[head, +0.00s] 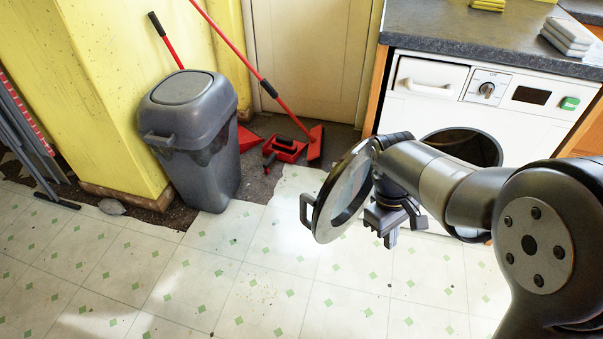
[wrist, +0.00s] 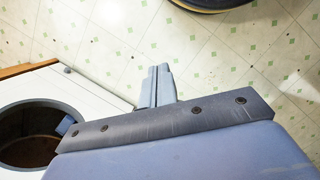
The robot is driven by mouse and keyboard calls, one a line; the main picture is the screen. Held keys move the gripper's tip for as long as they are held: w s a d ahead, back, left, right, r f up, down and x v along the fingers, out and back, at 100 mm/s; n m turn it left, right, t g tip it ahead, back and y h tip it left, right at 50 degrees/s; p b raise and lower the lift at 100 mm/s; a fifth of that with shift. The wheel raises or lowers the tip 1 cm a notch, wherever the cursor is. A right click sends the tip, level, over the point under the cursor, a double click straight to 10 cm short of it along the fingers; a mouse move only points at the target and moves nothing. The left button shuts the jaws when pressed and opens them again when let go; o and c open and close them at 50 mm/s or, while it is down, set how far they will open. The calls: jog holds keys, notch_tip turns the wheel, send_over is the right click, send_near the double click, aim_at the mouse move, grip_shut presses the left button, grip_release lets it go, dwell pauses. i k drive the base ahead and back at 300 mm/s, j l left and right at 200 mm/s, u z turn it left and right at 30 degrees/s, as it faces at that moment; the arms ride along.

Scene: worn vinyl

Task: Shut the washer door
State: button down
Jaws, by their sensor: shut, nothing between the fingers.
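The white washer (head: 437,108) stands under the counter at the right, with its dark round opening (head: 470,143) partly hidden by my arm. The opening also shows at the lower left in the wrist view (wrist: 28,140). The round washer door (head: 328,222) is open, swung out to the left of the opening, with a grey handle (head: 306,211) on its outer edge. Part of its dark rim shows at the top of the wrist view (wrist: 205,5). My gripper (head: 390,237) is shut and empty, just right of the door and low in front of the washer. Contact with the door cannot be told.
A grey bin (head: 195,140) stands against the yellow wall at the left. The tiled floor (head: 250,285) in front is clear. Folded cloths (head: 567,38) lie on the dark counter.

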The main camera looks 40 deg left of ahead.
aim_at(345, 193)
jog(key=i+j+u, duration=0.1)
jog(key=j, duration=0.3)
jog(key=i+j+u, duration=0.1)
jog(key=i+j, duration=0.15)
jog(key=i+j+u, duration=0.1)
jog(key=i+j, duration=0.15)
jog(key=j, duration=0.2)
